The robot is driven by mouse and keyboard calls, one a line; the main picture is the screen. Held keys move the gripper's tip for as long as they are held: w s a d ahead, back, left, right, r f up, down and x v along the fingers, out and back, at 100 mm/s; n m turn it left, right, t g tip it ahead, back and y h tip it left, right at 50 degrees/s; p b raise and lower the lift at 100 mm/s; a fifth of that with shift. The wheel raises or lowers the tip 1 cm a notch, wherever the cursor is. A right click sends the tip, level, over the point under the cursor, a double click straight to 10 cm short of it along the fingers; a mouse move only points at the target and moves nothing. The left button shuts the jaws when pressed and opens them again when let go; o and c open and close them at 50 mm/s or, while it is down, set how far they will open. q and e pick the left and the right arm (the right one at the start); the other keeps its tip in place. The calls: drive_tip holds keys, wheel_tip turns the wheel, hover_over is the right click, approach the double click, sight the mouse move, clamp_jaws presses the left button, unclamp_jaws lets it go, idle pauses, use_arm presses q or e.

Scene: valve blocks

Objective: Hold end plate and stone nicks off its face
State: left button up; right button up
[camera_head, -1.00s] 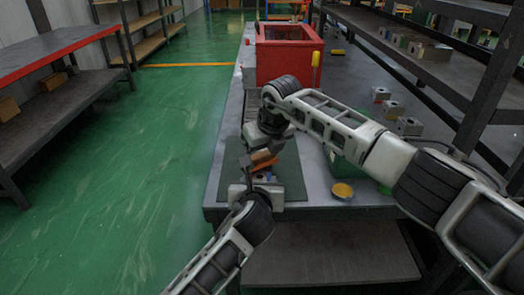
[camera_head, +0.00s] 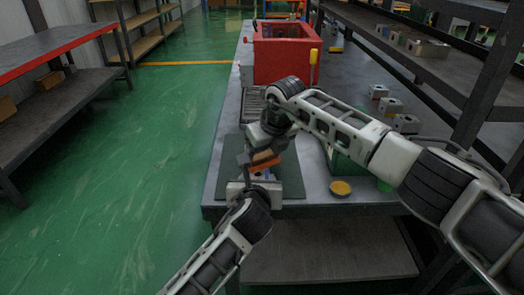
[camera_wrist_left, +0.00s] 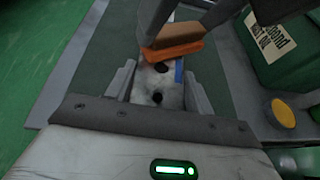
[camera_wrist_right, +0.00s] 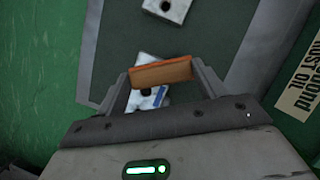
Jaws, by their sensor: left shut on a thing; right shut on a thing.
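The end plate (camera_wrist_left: 158,88) is a pale metal block with dark holes and a blue mark on its face. My left gripper (camera_head: 256,186) is shut around its sides, over the dark mat (camera_head: 290,176). My right gripper (camera_head: 262,155) is shut on the orange-brown stone (camera_head: 266,162), above the plate. In the left wrist view the stone (camera_wrist_left: 172,50) covers the far part of the plate's face. In the right wrist view the stone (camera_wrist_right: 160,74) crosses the plate (camera_wrist_right: 144,100). I cannot tell if stone and face touch.
Another pale block (camera_wrist_right: 167,8) with a hole lies on the mat. A green container (camera_wrist_left: 285,45) and a yellow-topped tin (camera_head: 340,188) stand to the right. A red box (camera_head: 284,55) stands farther back. Several metal blocks (camera_head: 390,106) sit at the right.

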drive_tip(key=shift+a, duration=0.95)
use_arm(q)
drive_tip(key=shift+d, duration=0.15)
use_arm(e)
drive_tip(key=shift+a, duration=0.4)
drive_tip(key=shift+s+d, duration=0.15)
drive_tip(key=shift+d, duration=1)
